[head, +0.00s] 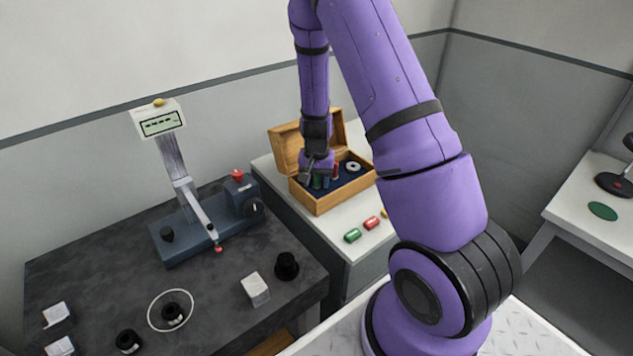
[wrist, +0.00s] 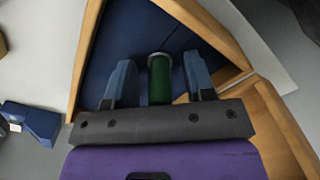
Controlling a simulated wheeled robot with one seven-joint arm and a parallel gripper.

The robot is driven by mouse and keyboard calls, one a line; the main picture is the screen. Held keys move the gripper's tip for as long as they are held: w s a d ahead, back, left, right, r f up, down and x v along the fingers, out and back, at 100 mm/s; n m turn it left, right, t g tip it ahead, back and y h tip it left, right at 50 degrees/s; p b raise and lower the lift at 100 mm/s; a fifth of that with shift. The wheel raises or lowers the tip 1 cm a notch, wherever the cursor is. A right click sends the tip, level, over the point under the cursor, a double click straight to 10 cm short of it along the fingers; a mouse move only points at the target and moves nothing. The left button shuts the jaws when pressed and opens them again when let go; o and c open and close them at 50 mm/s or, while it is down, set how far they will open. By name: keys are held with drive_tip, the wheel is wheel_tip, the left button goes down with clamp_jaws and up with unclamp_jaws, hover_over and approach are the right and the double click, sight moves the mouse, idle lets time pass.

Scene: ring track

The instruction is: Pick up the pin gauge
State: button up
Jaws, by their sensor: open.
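In the wrist view a green cylinder with a pale metal end (wrist: 160,82), which looks like a pin gauge, stands between the two blue fingers of my gripper (wrist: 158,65). The fingers are open, with a visible gap on each side of it. In the head view my gripper (head: 318,168) reaches down into the open wooden case (head: 323,206). A bit of green (head: 326,182) shows at the fingers there. A red cylinder (head: 336,171) and a pale ring (head: 353,166) sit in the case's blue lining. My gripper hides part of the case.
A green cylinder (head: 352,235) and a red one (head: 371,223) lie on the white table in front of the case. The case lid (head: 290,150) stands open behind. A measuring stand (head: 183,185) is on the dark bench to the left.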

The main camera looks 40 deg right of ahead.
clamp_jaws()
drive_tip(key=shift+r, duration=0.1)
